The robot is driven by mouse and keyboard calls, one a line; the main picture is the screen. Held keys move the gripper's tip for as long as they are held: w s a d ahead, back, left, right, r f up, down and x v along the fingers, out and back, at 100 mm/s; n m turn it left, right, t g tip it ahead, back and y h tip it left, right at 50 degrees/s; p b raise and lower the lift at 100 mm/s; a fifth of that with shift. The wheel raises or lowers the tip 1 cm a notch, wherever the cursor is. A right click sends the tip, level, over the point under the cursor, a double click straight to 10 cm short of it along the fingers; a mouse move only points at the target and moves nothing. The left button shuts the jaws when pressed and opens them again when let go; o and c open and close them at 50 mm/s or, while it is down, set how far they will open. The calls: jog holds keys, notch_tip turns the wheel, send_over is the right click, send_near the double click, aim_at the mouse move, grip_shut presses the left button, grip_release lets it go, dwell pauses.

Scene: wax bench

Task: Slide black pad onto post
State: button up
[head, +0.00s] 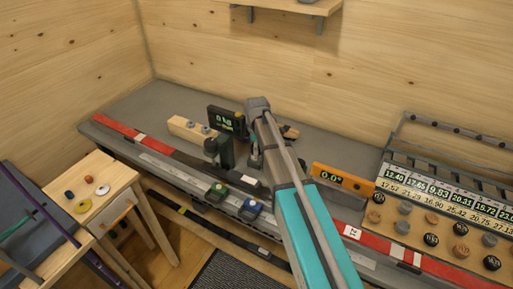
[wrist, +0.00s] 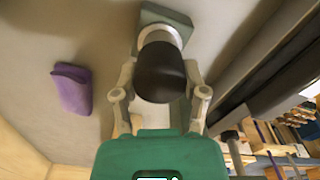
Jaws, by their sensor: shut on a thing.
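In the wrist view my gripper (wrist: 161,88) is shut on a dark rounded piece, which I take to be the black pad (wrist: 160,70). One finger lies on each side of it. Beyond the pad are a pale round collar (wrist: 178,35) and a grey-green square base (wrist: 152,14). The pad covers part of them, and I cannot tell whether it touches them. No post shows clearly; it may be hidden behind the pad. In the head view my arm reaches down over the bench and mostly hides the gripper and pad.
A dark green device (head: 226,152) stands just left of my arm, below a digital display (head: 226,119). A purple block (wrist: 74,88) shows in the wrist view.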

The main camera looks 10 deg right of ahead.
jog(key=shift+f, duration=0.2)
jog(key=o, duration=1.1)
jog(key=shift+r, duration=0.15)
notch_tip(320, 180, up, 9)
jog(key=p, duration=0.9)
jog(key=shift+s+d+f+b, duration=0.45)
jog(key=shift+s+d, duration=0.45)
jog(key=shift+s, duration=0.3)
jog(key=shift+s+d+f+b, duration=0.45)
jog(key=shift+s+d, duration=0.45)
jog(key=shift+s, duration=0.35)
jog(key=shift+s+d+f+b, duration=0.45)
jog(key=shift+s+d, duration=0.45)
jog(key=shift+s, duration=0.3)
